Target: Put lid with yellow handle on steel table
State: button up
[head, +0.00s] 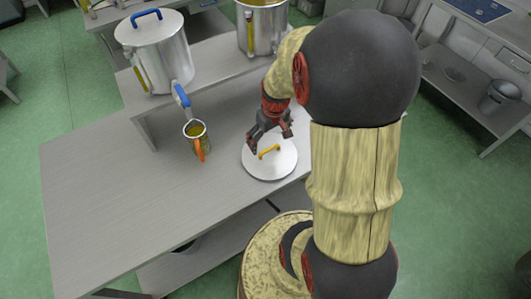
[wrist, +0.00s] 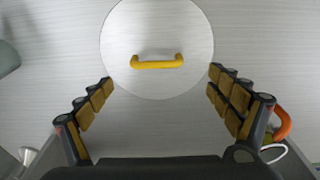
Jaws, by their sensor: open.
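The lid (head: 258,165) is a round pale metal disc lying flat on the steel table (head: 95,190), near its right end. Its yellow handle (head: 269,151) is a small raised bar. In the wrist view the lid (wrist: 135,30) is at the top centre, with the yellow handle (wrist: 157,64) running left to right. My gripper (head: 268,140) is just above the lid in the head view. In the wrist view my gripper (wrist: 160,85) is open, its fingers apart on either side, with nothing between them touching the handle.
A steel pot with a blue-handled lid (head: 160,50) and a second pot (head: 263,28) stand on a raised shelf behind. A jug with an orange handle (head: 198,140) stands left of the lid. The table's left part is clear.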

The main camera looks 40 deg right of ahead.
aim_at(270, 148)
jog(key=shift+w+f, duration=0.25)
jog(key=shift+f, duration=0.8)
jog(key=shift+s+d+f+b, duration=0.1)
jog(key=shift+f+b, duration=0.3)
jog(key=shift+f, duration=0.15)
jog(key=f, duration=0.3)
jog(key=f+b, duration=0.1)
jog(key=shift+d+f, duration=0.15)
jog(key=shift+d, duration=0.1)
jog(key=shift+c, duration=0.3)
jog(key=c, duration=1.5)
jog(key=shift+c, duration=0.2)
